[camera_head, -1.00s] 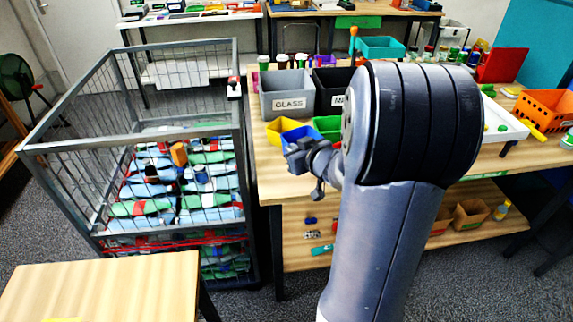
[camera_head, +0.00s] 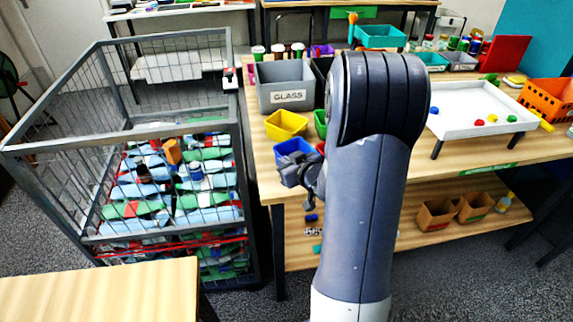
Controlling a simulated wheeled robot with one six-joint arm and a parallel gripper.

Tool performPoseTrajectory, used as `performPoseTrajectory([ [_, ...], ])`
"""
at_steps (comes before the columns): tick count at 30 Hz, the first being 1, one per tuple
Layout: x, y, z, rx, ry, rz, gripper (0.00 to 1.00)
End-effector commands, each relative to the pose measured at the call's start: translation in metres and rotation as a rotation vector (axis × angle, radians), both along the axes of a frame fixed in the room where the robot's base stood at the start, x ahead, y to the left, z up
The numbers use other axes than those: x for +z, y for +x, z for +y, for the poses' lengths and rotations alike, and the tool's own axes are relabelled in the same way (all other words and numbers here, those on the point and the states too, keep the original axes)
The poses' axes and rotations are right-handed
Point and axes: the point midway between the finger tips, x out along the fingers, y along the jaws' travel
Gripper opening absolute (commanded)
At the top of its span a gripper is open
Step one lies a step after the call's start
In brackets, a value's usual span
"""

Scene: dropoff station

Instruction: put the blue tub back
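The blue tub (camera_head: 295,147) is at the front left edge of the wooden sorting table (camera_head: 262,150), just in front of a yellow tub (camera_head: 286,125). My gripper (camera_head: 314,190) is right at the tub's front, below its rim. My arm hides part of the gripper. I cannot tell whether its fingers touch or hold the tub. A green tub (camera_head: 320,124) is mostly hidden behind my arm, and a bit of red shows beside the blue tub.
A grey GLASS bin (camera_head: 286,84) stands behind the small tubs. A wire cage (camera_head: 128,131) full of bottles stands to the left. A white tray (camera_head: 470,98) and an orange crate (camera_head: 550,98) are at right. A bare wooden table (camera_head: 100,290) is front left.

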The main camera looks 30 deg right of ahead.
Motion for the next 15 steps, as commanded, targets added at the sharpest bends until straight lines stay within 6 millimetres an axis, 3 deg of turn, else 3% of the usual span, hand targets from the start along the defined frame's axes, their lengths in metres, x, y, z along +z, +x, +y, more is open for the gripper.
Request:
performPoseTrajectory([
  [12,-0.0069,0.0001,0.0000,0.000,-0.001,-0.001,0.00],
  [15,-0.0049,0.0001,0.0000,0.000,-0.001,-0.001,0.10],
])
